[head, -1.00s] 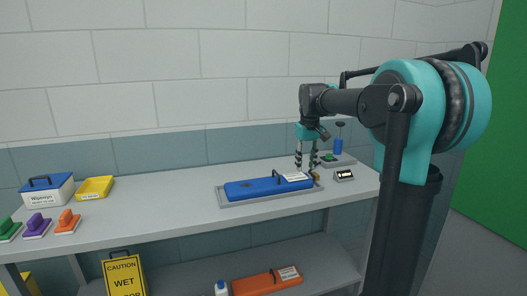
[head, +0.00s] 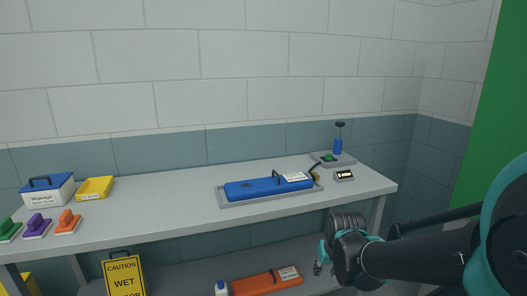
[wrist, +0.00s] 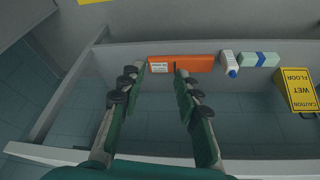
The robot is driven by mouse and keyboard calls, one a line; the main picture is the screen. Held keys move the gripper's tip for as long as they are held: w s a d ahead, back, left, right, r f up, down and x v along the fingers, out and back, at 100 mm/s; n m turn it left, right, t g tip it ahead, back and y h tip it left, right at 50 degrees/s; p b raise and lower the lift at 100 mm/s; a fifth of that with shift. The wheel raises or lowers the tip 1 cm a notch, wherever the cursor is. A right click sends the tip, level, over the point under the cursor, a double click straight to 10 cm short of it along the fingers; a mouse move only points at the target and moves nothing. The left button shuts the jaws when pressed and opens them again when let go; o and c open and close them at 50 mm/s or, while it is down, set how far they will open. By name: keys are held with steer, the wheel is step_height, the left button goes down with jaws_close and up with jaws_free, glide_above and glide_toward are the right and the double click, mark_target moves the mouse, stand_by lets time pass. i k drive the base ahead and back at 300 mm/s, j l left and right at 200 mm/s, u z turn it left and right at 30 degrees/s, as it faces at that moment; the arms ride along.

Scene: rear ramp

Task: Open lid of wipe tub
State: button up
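The wipe tub (head: 47,194) is a white box with printed lettering at the far left of the bench top in the head view. Its blue lid (head: 46,182), with a dark handle, sits shut on it. My gripper (head: 319,268) is low in front of the bench at the right, far from the tub. In the wrist view my gripper (wrist: 160,69) has its two fingers apart with nothing held. The tub is not in the wrist view.
The bench (head: 150,212) carries a yellow tray (head: 95,188), several coloured brushes, a blue case (head: 267,187) on a grey tray and a small display (head: 344,175). On the lower shelf are an orange case (wrist: 195,64) and a bottle. A yellow caution sign (head: 124,275) stands below.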

mark_target(54, 181)
steer(key=u, duration=1.8)
